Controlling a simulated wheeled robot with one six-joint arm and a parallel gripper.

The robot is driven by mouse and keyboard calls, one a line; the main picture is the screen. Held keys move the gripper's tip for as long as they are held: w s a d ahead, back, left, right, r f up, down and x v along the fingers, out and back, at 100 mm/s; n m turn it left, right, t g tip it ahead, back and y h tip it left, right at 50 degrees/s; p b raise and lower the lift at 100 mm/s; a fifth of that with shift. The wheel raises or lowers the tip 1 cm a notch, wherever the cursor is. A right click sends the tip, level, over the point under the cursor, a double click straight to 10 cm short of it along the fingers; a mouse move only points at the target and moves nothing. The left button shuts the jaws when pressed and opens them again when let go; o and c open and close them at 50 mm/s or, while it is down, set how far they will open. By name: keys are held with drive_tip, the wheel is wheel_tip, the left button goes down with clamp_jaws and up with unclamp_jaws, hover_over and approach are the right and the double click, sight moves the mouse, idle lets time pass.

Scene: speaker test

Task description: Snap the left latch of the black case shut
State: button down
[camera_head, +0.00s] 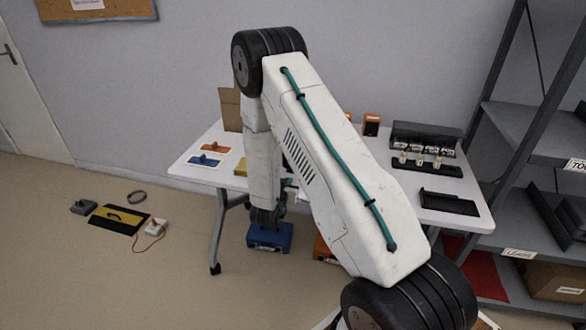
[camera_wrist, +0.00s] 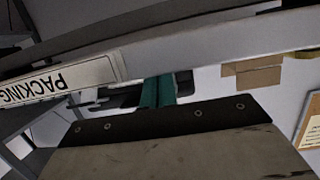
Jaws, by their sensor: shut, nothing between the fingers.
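I cannot make out a black case with latches for certain in either view, and the left latch cannot be seen. My arm covers the middle of the table in the head view. In the head view my wrist hangs by the table's front edge, above a blue case (camera_head: 270,238) on the floor; the fingertips are mostly hidden there.
A white table (camera_head: 190,172) carries an orange item (camera_head: 215,148), a dark open box (camera_head: 425,138) and a black tray (camera_head: 448,203). An orange case (camera_head: 324,250) shows partly behind my arm. Grey shelves (camera_head: 545,150) stand right. A yellow-and-black item (camera_head: 117,218) lies on the floor left.

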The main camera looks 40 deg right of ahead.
drive_tip(key=shift+w+d+r, duration=0.25)
drive_tip(key=shift+w+d, duration=0.15)
drive_tip(key=shift+d, duration=0.15)
drive_tip(key=shift+w+d+r, duration=0.2)
drive_tip(key=shift+w+d, duration=0.2)
drive_tip(key=shift+d, duration=0.1)
idle(0.4)
idle(0.4)
drive_tip(key=f+v, duration=0.1)
drive_tip(key=v, duration=0.6)
drive_tip(key=shift+f, duration=0.3)
drive_tip(key=shift+a, duration=0.1)
idle(0.4)
drive_tip(key=w+a+r+n+y, duration=0.3)
drive_tip(key=a+r+y, duration=0.75)
drive_tip(key=r, duration=0.55)
drive_tip(key=s+a+r+n+g+y, duration=0.2)
drive_tip(key=s+a+r+n+y, duration=0.15)
drive_tip(key=s+a+r, duration=0.55)
drive_tip(key=s+d+r+n+g+h, duration=0.1)
drive_tip(key=s+r+n+g, duration=0.1)
drive_tip(key=s, duration=1.2)
drive_tip(key=s+d+r+n+g, duration=0.1)
drive_tip(key=s+r+g, duration=0.3)
drive_tip(key=s, duration=1)
drive_tip(key=shift+r+n+h, duration=0.4)
drive_tip(key=shift+r+n, duration=0.15)
drive_tip(key=shift+r, duration=0.4)
